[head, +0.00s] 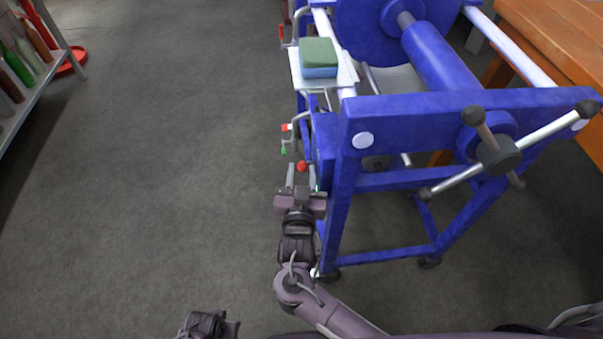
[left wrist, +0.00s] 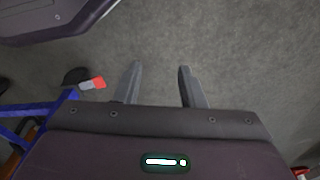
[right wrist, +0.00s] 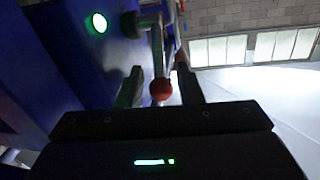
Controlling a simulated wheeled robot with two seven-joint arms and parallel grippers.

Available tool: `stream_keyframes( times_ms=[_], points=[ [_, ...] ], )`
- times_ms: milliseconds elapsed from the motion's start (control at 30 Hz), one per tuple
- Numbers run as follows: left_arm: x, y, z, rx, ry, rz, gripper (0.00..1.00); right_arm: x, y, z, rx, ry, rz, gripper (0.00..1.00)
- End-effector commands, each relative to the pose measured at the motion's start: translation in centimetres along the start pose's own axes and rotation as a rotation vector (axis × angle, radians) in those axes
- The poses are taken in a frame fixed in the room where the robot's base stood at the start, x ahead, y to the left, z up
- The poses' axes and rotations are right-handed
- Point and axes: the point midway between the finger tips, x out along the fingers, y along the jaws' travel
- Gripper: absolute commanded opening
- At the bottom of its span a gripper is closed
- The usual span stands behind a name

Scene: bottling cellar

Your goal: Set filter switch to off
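The blue filter machine (head: 345,150) stands right of centre in the head view. A small lever with a red ball knob (head: 302,166) sticks out from its left side, likely the filter switch. In the right wrist view the red knob (right wrist: 161,89) sits between the fingers of my right gripper (right wrist: 162,84), with gaps showing beside it. A round green light (right wrist: 99,22) glows on the blue panel. My right gripper is also in the head view (head: 302,180), beside the panel. My left gripper (left wrist: 158,85) is open and empty over bare floor.
Pipes with a red-handled valve (head: 287,127) and a green-handled one (head: 283,150) lie just beyond the knob. A green and blue sponge-like block (head: 319,57) rests on a plate. A bottle rack (head: 38,75) stands far left. The floor (head: 170,160) between is clear.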

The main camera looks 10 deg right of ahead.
Motion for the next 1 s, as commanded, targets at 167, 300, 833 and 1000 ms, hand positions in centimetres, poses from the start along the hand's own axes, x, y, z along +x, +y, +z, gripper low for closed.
stream_keyframes(
  times_ms=[167, 300, 833, 1000],
  points=[
    [0.0, 0.0, 0.0, 0.000, 0.000, 0.000, 0.36, 0.0, 0.0, 0.0, 0.000, 0.000, 0.000, 0.17],
    [0.0, 0.0, 0.0, 0.001, 0.000, 0.000, 0.36, 0.0, 0.0, 0.0, 0.000, 0.001, 0.000, 0.00],
    [1.5, -0.2, 2.6, -0.006, -0.012, -0.004, 0.36, 0.4, -0.1, -1.2, -0.002, -0.034, 0.010, 0.00],
    [3.0, -0.5, 5.4, -0.009, -0.014, -0.010, 0.36, 0.7, -0.1, -1.6, -0.011, -0.084, 0.017, 0.00]
  ],
)
